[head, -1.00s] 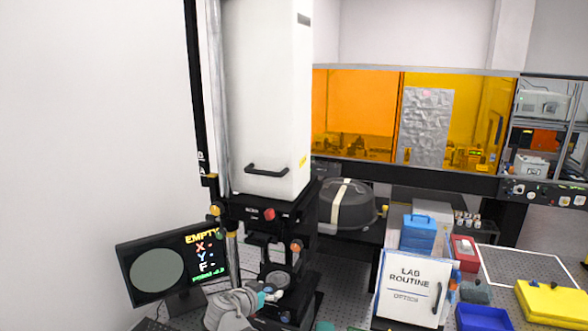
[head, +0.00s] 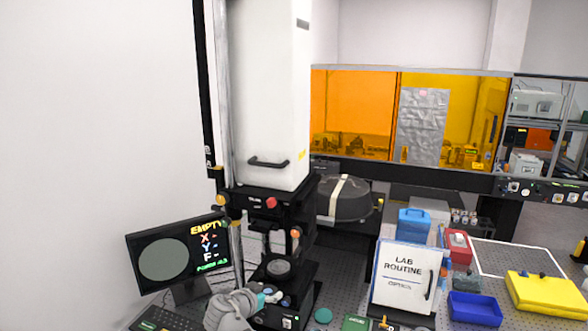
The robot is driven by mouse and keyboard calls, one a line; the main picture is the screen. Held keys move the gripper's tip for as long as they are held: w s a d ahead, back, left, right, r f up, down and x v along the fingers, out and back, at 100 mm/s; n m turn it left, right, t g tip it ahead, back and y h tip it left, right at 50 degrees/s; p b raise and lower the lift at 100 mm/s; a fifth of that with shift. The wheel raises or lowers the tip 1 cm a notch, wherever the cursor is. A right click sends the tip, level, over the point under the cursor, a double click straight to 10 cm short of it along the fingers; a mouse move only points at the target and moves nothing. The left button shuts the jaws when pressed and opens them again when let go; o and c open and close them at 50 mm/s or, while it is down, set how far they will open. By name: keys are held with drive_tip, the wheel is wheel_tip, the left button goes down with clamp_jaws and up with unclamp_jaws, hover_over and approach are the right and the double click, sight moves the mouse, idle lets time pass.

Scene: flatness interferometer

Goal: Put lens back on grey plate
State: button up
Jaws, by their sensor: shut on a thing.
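My gripper (head: 267,299) shows in the head view at the bottom, left of centre, with teal at its fingers. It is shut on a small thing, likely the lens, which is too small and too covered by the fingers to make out. A round grey plate (head: 279,268) sits on the black stage of the tall white interferometer (head: 268,100). My gripper is in front of this plate and a little to its left, apart from it. No lens can be made out on the plate.
A monitor (head: 163,260) reading EMPTY stands left, with a keyboard (head: 160,318) below. A LAB ROUTINE board (head: 403,268), blue tray (head: 475,308) and yellow case (head: 545,294) are to the right. A teal disc (head: 323,315) lies near the front edge of view.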

drive_tip(key=shift+s+f+b, duration=0.2)
drive_tip(key=shift+b, duration=0.1)
drive_tip(key=shift+w+f+b, duration=0.25)
drive_tip(key=shift+f+b, duration=0.1)
drive_tip(key=shift+f, duration=0.1)
drive_tip(key=shift+s+f+b, duration=0.15)
drive_tip(key=shift+f+b, duration=0.55)
drive_tip(key=shift+b, duration=0.05)
wheel_tip(320, 180, down, 14)
drive_tip(key=b, duration=1.4)
drive_tip(key=shift+f, duration=0.25)
